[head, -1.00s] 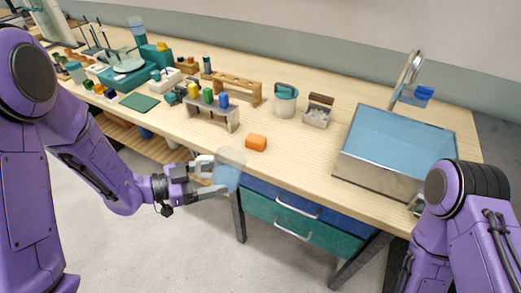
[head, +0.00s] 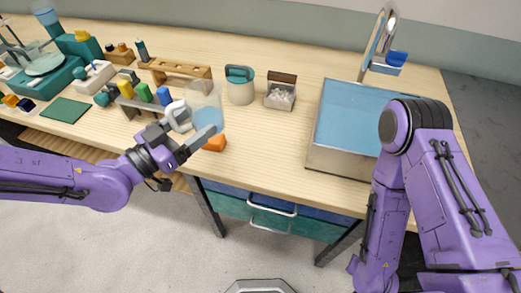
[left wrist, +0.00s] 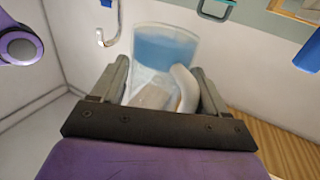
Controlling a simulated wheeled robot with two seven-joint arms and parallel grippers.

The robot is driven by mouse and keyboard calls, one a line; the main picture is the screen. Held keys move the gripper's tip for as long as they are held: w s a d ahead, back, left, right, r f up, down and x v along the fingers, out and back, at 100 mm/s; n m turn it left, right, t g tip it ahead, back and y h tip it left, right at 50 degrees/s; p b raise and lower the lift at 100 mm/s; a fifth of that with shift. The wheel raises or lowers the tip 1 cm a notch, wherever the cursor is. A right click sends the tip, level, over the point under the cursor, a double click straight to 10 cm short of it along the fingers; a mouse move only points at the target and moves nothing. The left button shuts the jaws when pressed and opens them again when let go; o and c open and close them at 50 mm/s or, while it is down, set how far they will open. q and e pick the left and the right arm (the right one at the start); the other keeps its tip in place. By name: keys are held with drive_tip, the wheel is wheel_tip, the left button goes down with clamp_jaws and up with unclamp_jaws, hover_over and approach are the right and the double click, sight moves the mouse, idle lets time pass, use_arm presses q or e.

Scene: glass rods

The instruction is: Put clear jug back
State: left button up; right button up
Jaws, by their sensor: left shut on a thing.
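The clear jug (head: 208,98) holds pale blue liquid. It also shows in the left wrist view (left wrist: 165,48), between the fingers, with its pale curved handle to the right of the middle. My left gripper (head: 193,132) is shut on the jug and holds it roughly upright over the front of the bench, just behind the orange block in the picture. The wrist view shows the same gripper (left wrist: 160,88) from behind. Whether the jug's base touches the bench cannot be told. My right arm is at the right, but its gripper is out of view.
The orange block (head: 215,143) lies close by the jug. A stand with coloured pieces (head: 144,93), a wooden rack (head: 175,70), a teal-topped canister (head: 240,87) and a small box (head: 280,95) are around it. A sink (head: 345,125) is at the right. Bare bench lies between block and sink.

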use_arm(q)
drive_tip(key=d+f+b, duration=0.1)
drive_tip(key=b, duration=0.1)
drive_tip(key=w+d+f+b, duration=0.1)
drive_tip(key=f+b, duration=0.1)
drive_tip(key=shift+w+d, duration=0.15)
drive_tip(key=shift+d, duration=0.2)
drive_tip(key=shift+w+d+f, duration=0.25)
drive_tip(key=shift+w+d, duration=0.4)
drive_tip(key=shift+d, duration=0.25)
drive_tip(key=d+f, duration=0.2)
drive_tip(key=w+d+f, duration=0.1)
drive_tip(key=d+f, duration=0.1)
drive_tip(key=d, duration=0.1)
drive_tip(key=d+f, duration=0.2)
drive_tip(key=shift+w+d+f, duration=0.15)
drive_tip(key=shift+d+f, duration=0.1)
drive_tip(key=shift+d, duration=0.1)
drive_tip(key=shift+d+f, duration=0.25)
drive_tip(key=shift+f, duration=1.35)
drive_tip(key=shift+a, duration=0.1)
use_arm(e)
drive_tip(key=f, duration=0.5)
drive_tip(key=shift+w, duration=0.4)
use_arm(q)
drive_tip(key=shift+f, duration=0.1)
